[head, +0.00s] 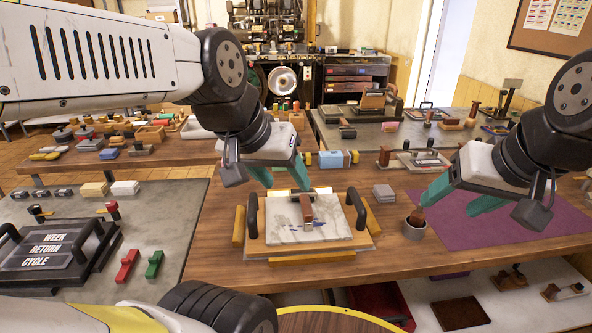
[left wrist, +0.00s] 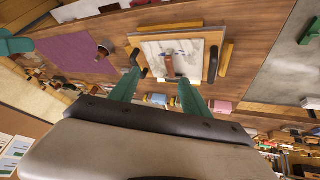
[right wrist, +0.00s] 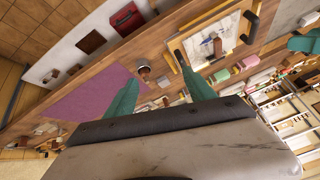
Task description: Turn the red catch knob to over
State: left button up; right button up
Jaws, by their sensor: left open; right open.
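A small red knob (head: 112,207) stands on a post at the back right corner of a black-framed press (head: 95,262), at the left in the head view. The press has a dark plate reading WEEK RETURN CYCLE. A black knob (head: 36,210) stands at its back left. Which way the red knob is turned is too small to tell. My left gripper (head: 282,178) is open and empty above the back of a marble-topped board (head: 285,226), well right of the red knob. My right gripper (head: 452,200) is open and empty, near a grey cup (head: 413,232) on the right.
A brown-handled tool (head: 306,207) rests on the marble board, which has black side handles. A red block (head: 127,266) and a green block (head: 154,264) lie right of the press. A purple mat (head: 500,222) lies at the right. Crowded benches stand behind.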

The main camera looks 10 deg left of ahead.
aim_at(112, 206)
jog(key=u, duration=2)
jog(key=i+j, duration=0.35)
jog(key=i+j+z, duration=0.15)
jog(key=i+j, duration=0.2)
jog(key=j, duration=0.2)
jog(key=i+j, duration=0.3)
jog(key=j, duration=0.15)
jog(key=z, duration=0.05)
